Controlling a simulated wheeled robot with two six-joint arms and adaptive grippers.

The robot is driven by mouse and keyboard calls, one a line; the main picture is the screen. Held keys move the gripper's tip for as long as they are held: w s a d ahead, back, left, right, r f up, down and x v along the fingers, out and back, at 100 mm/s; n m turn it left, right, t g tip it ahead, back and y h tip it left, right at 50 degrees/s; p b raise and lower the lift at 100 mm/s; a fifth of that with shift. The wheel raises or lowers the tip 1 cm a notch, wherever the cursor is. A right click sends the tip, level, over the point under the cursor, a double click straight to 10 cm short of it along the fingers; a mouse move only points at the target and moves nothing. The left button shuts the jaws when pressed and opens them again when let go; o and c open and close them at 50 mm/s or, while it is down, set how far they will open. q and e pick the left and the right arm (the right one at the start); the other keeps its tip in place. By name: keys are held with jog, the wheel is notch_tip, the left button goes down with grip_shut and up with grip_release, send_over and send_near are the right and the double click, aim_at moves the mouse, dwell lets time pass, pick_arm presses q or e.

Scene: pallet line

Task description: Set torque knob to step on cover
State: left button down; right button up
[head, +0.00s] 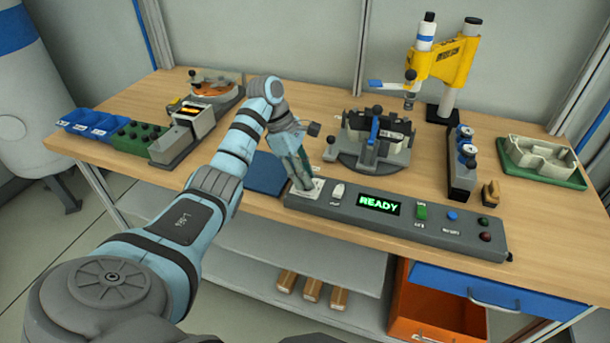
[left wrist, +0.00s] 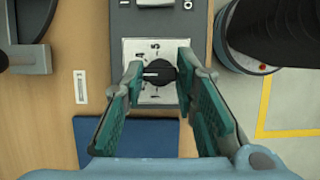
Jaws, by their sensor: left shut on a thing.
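The torque knob (left wrist: 160,73) is a black round knob with a pale pointer line that points left in the left wrist view. It sits on a white dial plate (left wrist: 134,48) with numbers around it, partly hidden by the fingers. My left gripper (left wrist: 160,71) is shut on the knob, one teal finger on each side. In the head view my left gripper (head: 306,183) reaches down to the left end of the grey console (head: 340,207) and hides the knob. I cannot make out a step number on any cover. My right gripper is not in view.
The console has a green READY display (head: 380,204), switches and buttons. Behind it stand a round fixture (head: 366,158) and a yellow press (head: 445,62). A blue mat (head: 266,174) lies left of the gripper. A green tray (head: 540,176) is at the far right.

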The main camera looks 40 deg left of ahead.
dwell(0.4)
pick_arm(q)
jog(key=c, duration=1.3)
grip_release()
jog(key=shift+r, duration=0.1)
jog(key=s+a, duration=0.1)
jog(key=a, duration=0.3)
jog(key=s+a, duration=0.1)
jog(key=a, duration=0.3)
jog(key=s+a+r, duration=0.1)
jog(key=s+a, duration=0.1)
jog(key=a, duration=0.2)
jog(key=shift+d, duration=0.1)
jog(key=shift+f, duration=0.1)
